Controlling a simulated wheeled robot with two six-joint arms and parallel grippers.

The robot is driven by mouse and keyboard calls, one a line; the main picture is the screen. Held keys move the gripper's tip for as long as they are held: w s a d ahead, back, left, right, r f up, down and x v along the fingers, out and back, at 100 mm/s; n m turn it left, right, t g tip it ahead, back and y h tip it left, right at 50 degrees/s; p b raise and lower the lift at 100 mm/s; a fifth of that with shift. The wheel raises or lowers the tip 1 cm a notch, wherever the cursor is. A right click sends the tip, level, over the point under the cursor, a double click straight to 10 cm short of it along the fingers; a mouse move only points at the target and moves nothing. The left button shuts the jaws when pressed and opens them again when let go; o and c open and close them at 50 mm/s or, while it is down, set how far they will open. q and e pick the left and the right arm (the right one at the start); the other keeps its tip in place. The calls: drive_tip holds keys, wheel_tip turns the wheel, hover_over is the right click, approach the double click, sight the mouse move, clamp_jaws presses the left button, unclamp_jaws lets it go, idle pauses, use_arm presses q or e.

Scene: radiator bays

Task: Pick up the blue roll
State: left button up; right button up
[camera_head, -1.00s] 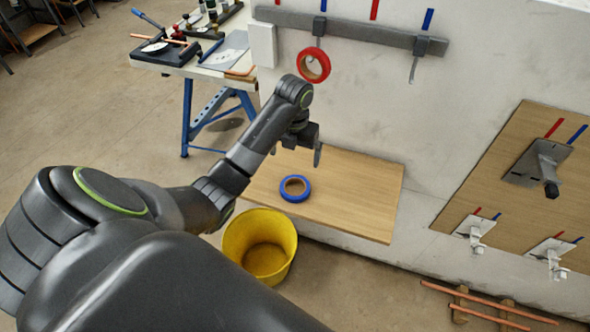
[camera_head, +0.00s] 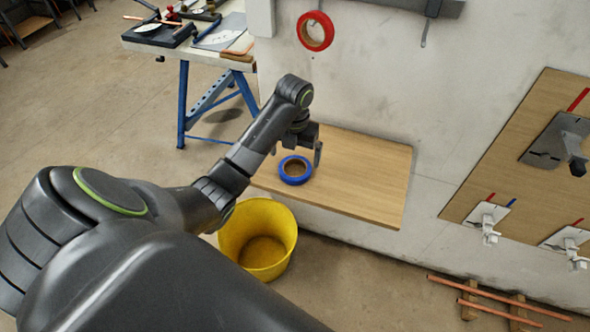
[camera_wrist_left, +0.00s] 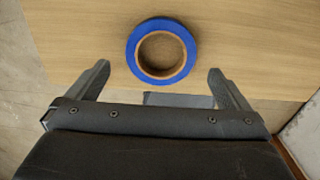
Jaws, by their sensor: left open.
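The blue roll (camera_head: 295,170), a ring of blue tape with a brown core, lies flat on a wooden shelf (camera_head: 365,180). In the left wrist view the blue roll (camera_wrist_left: 161,26) lies on the bare wood, ahead of and between the two fingertips. My left gripper (camera_head: 297,150) is above the shelf close to the roll; it also shows in the left wrist view (camera_wrist_left: 158,72), with its fingers spread wide and nothing between them. I cannot tell its exact height above the wood. My right gripper is not in view.
A red roll (camera_head: 315,14) hangs on the wall above the shelf. A yellow bucket (camera_head: 283,222) stands on the floor below the shelf's left end. A workbench with tools (camera_head: 215,60) is at the back left. A wooden board with brackets (camera_head: 515,165) is on the right wall.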

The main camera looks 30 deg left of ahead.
sight(295, 172)
use_arm(q)
wheel_tip(295, 172, down, 3)
drive_tip(key=b, duration=0.2)
drive_tip(key=shift+b, duration=0.3)
drive_tip(key=shift+f, duration=0.95)
drive_tip(key=c, duration=0.8)
drive_tip(key=shift+c, duration=0.2)
drive_tip(key=shift+r, duration=0.1)
drive_tip(key=shift+r, duration=0.55)
wheel_tip(295, 172, up, 9)
drive_tip(key=p, duration=0.8)
